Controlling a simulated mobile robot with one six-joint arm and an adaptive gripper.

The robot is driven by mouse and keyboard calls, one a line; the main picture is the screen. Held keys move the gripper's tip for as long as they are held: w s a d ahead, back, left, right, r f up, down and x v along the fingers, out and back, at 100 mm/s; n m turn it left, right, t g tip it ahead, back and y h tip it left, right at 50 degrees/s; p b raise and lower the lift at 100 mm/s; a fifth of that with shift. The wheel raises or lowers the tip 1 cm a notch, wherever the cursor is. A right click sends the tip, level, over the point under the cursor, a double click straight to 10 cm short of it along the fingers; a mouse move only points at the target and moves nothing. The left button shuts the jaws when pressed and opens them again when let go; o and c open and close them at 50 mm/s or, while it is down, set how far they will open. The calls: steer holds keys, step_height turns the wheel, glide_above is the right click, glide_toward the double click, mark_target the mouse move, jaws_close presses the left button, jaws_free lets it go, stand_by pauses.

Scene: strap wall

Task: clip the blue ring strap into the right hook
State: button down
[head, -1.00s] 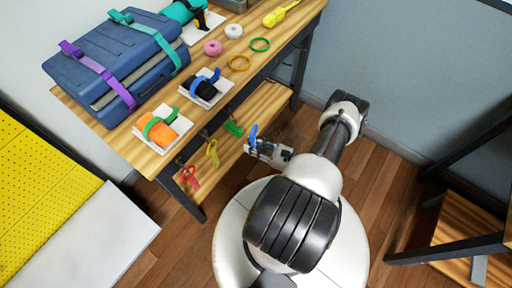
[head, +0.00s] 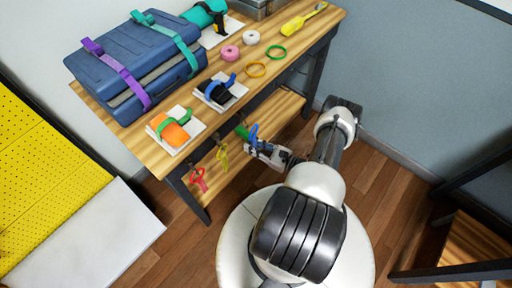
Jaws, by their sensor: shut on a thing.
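My gripper (head: 258,148) is shut on the blue ring strap (head: 253,133), which sticks up from its jaws in front of the bench's front edge. A green strap (head: 241,131) hangs just left of the blue one and looks almost against it in the picture; I cannot tell if they touch. A yellow strap (head: 222,157) and a red strap (head: 198,179) hang further left along the front edge. The right hook is too small or hidden to make out near the blue strap.
A lower shelf (head: 268,118) lies beneath.

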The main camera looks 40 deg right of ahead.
steer(key=shift+w+a+f, duration=0.1)
steer(key=shift+w+f, duration=0.35)
steer(key=shift+w, duration=0.3)
steer(key=shift+w+f, duration=0.4)
steer(key=shift+w, duration=0.3)
steer(key=shift+w+a+f, duration=0.1)
steer(key=shift+w+f, duration=0.35)
steer(key=shift+w, duration=0.3)
steer(key=c, duration=1.4)
jaws_free()
steer(key=shift+o, duration=0.2)
steer(key=shift+d, duration=0.1)
